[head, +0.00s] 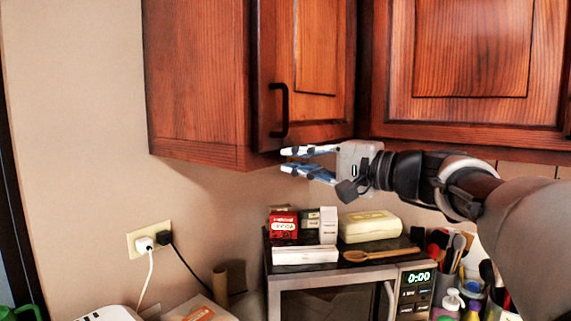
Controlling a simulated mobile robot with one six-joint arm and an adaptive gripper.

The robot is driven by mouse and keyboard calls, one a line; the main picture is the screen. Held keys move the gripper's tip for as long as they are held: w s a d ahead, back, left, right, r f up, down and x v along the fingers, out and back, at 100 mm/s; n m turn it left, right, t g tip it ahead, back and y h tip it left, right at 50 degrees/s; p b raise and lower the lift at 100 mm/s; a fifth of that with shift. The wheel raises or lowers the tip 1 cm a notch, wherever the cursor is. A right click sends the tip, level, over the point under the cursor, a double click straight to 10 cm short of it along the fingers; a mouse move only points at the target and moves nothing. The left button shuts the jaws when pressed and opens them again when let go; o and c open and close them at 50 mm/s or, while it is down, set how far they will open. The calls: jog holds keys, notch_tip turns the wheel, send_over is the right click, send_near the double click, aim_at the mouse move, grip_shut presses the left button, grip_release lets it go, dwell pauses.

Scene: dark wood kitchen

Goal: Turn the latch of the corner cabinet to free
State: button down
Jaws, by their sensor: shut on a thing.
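The corner cabinet (305,60) is dark reddish wood, mounted on the wall, with a black bar handle (279,110) on its door. The door looks closed. My gripper (285,160) comes in from the right at the door's lower edge, below the handle. Its two blue-and-white fingers point left, one just above the other.
Below stands a microwave (330,300) with a red box (283,224), small cartons, a cream container (369,226) and a wooden spoon (382,254) on top. Utensils and bottles crowd the right. A wall socket (150,239) with plugs is at left. The wall left of the gripper is clear.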

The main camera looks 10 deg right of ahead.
jog(key=c, duration=1.6)
grip_release()
jog(key=shift+d, duration=0.1)
jog(key=v, duration=1.2)
